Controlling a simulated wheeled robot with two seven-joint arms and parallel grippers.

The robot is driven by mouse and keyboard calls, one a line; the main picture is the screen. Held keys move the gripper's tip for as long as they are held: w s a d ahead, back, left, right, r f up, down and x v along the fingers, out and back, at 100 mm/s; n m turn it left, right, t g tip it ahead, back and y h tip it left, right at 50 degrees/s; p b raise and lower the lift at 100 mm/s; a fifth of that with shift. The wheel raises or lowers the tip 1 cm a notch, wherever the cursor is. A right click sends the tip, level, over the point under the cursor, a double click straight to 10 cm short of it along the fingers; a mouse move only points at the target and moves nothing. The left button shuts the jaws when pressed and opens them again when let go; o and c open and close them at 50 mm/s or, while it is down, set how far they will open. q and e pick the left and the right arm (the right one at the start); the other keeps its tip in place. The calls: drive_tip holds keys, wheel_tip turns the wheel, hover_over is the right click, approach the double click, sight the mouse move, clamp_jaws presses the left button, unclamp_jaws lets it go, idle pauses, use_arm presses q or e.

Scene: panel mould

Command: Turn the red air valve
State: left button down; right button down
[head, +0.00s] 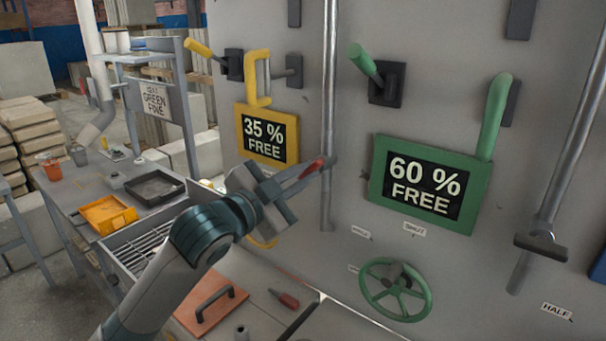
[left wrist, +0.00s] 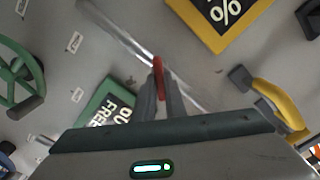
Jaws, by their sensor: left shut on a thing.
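The red air valve (head: 311,169) shows as a small red lever at the vertical metal pipe on the grey panel. My left gripper (head: 318,167) reaches in from the left and is shut on this lever. In the left wrist view the red lever (left wrist: 157,64) stands between the two narrow fingertips (left wrist: 160,80), in front of the slanting pipe. The fingers hide part of the lever and its mount. My right gripper is not in view.
The metal pipe (head: 327,100) runs beside the yellow 35 % sign (head: 240,125) and the green 60 % sign (head: 376,170). A green handwheel (head: 426,297) sits lower right. A workbench (head: 75,200) with an orange tray (head: 108,214) and dark tray (head: 154,187) stands left.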

use_arm(q)
drive_tip(key=shift+m, duration=1.1)
drive_tip(key=m, duration=0.3)
drive_tip(key=m+p, duration=0.1)
drive_tip(key=m, duration=0.3)
drive_tip(key=shift+m, duration=0.3)
drive_tip(key=c, duration=1.8)
unclamp_jaws()
drive_tip(key=shift+c, duration=0.2)
drive_tip(key=shift+o, duration=0.2)
drive_tip(key=shift+w, duration=0.1)
drive_tip(key=shift+f, duration=0.1)
